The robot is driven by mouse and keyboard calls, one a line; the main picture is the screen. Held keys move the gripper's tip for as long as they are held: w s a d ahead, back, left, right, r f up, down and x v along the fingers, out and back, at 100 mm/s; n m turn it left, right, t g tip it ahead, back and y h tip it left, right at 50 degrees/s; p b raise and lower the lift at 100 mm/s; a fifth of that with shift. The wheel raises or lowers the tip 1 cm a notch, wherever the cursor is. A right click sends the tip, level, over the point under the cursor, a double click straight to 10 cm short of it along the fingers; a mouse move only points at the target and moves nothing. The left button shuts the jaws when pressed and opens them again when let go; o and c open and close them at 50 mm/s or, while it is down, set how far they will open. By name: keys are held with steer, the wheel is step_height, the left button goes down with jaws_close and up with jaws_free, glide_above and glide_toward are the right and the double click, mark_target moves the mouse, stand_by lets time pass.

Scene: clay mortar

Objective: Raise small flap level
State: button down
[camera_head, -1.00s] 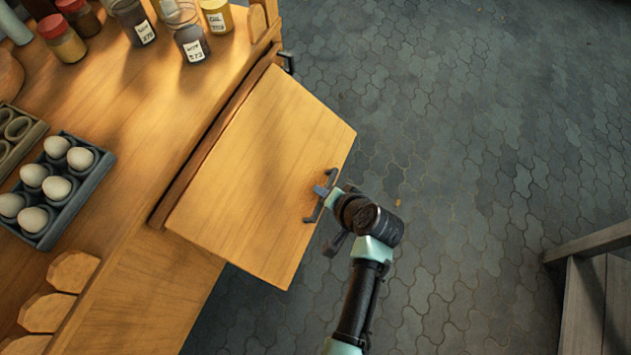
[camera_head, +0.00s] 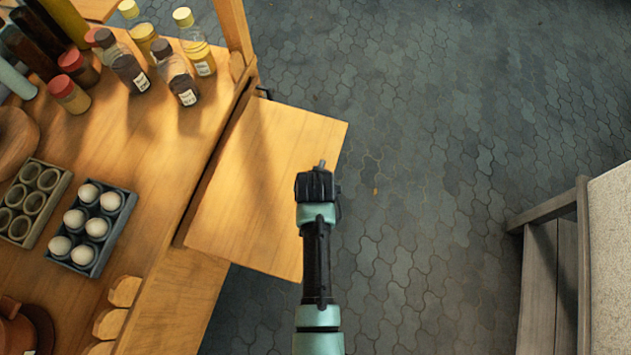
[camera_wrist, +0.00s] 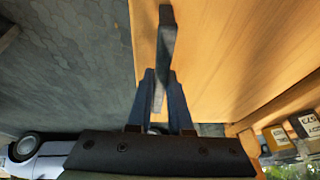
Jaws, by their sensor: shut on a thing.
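The small flap (camera_head: 255,185) is a light wooden panel along the right edge of the counter in the head view. It also fills the upper right of the wrist view (camera_wrist: 235,50). I cannot tell from above whether it is exactly level. Its dark grey bar handle (camera_wrist: 167,45) is near the flap's outer edge in the wrist view. My gripper (camera_wrist: 158,77) is shut on this handle, one finger on each side. In the head view, my wrist covers the handle and the fingers at the flap's right edge.
The wooden counter (camera_head: 140,165) holds bottles (camera_head: 178,80) and a grey tray of eggs (camera_head: 118,212). A second tray (camera_head: 52,192) holds empty cups. A grey bench (camera_head: 545,270) stands at the right. The paved floor (camera_head: 430,170) between flap and bench is clear.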

steer(key=shift+w+a+r+p, duration=0.15)
steer(key=shift+r+p, duration=0.35)
steer(key=shift+r, duration=0.4)
steer(key=c, duration=0.8)
jaws_free()
steer(key=shift+c, duration=0.2)
steer(key=shift+r, duration=0.1)
steer(key=v, duration=1.3)
